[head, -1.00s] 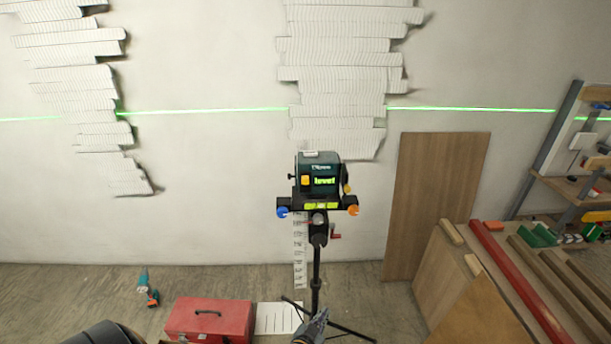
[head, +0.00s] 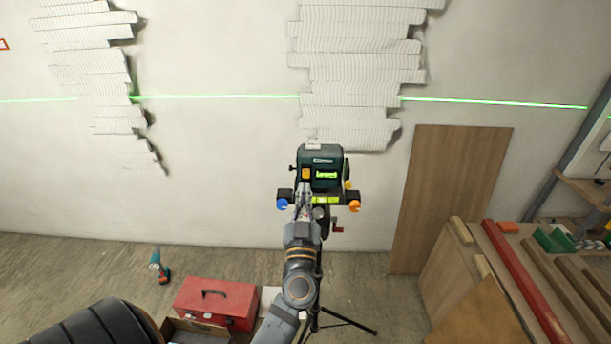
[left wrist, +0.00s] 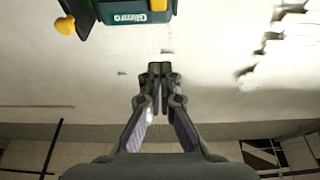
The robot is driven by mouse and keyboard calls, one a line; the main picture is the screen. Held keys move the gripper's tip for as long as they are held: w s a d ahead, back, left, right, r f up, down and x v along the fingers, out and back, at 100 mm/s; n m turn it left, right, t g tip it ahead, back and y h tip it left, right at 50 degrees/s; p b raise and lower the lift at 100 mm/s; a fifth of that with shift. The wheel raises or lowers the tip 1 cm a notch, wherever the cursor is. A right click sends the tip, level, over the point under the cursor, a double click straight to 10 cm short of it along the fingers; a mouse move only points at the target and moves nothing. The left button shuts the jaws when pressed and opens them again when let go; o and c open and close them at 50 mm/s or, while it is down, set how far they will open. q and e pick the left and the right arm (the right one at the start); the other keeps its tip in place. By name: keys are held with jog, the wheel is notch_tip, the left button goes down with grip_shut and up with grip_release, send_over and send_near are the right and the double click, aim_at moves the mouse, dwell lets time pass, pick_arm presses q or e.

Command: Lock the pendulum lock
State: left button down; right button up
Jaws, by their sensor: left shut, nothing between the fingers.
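A dark green laser level (head: 320,168) with a lit "level" display stands on a tripod (head: 345,320). An orange block (head: 306,174), possibly the lock, is on the left of its front face. A blue knob (head: 282,204) and an orange knob (head: 354,206) sit on the mount below. My left gripper (head: 304,190) is raised in front of the level, just below the orange block; whether it touches is unclear. In the left wrist view its fingertips (left wrist: 160,68) are together and empty, below the level's body (left wrist: 125,12). A yellow knob (left wrist: 65,25) shows there. My right gripper is out of view.
A red toolbox (head: 215,302) and a drill (head: 160,268) are on the floor at left. A wooden board (head: 450,200) leans on the wall at right, beside a bench with planks and a red beam (head: 515,275). White layered wall reliefs (head: 355,70) hang behind.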

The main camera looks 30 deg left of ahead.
pick_arm(q)
notch_tip(320, 180, up, 3)
jog(key=p, duration=0.4)
send_over(306, 173)
jog(key=s+d, duration=0.1)
jog(key=s, duration=0.1)
jog(key=f+b, duration=0.1)
jog(key=f, duration=0.2)
jog(key=shift+w+b, duration=0.3)
jog(key=shift+b, duration=0.1)
jog(key=shift+s+f, duration=0.1)
jog(key=shift+f, duration=0.3)
jog(key=shift+f, duration=0.1)
notch_tip(306, 173, down, 4)
jog(key=shift+f+b, duration=0.1)
jog(key=shift+b, duration=0.95)
